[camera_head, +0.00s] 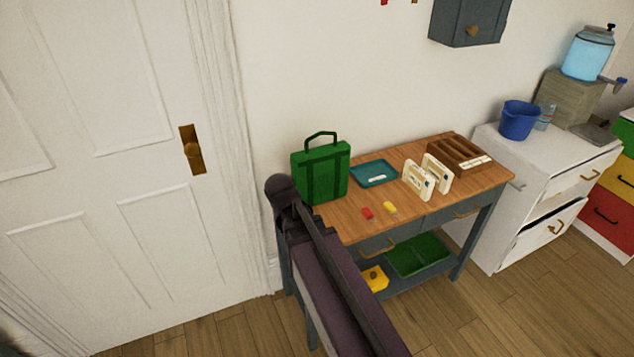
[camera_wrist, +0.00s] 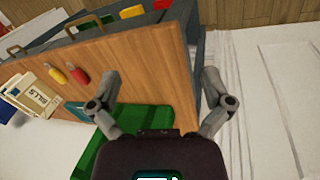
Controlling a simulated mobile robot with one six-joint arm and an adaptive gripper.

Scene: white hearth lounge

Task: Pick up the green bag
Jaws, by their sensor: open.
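The green bag (camera_head: 320,172) stands upright at the left end of the wooden-topped table (camera_head: 365,217), with its handle loop at the top. In the wrist view the bag (camera_wrist: 152,118) shows low in the picture, between and behind the fingers, partly hidden by my gripper's body. My gripper (camera_wrist: 160,82) is open, its two fingers spread apart with nothing held between them. Whether the fingers touch the bag cannot be told. In the head view my arm crosses in front of the table's left end, and the gripper cannot be made out.
A teal tray (camera_head: 374,172), white boxes (camera_head: 418,180), a brown divided organizer (camera_head: 455,152) and small red (camera_head: 367,213) and yellow (camera_head: 390,208) items share the tabletop. A white door (camera_head: 110,150) stands left. A white cabinet (camera_head: 535,185) with an open drawer stands right.

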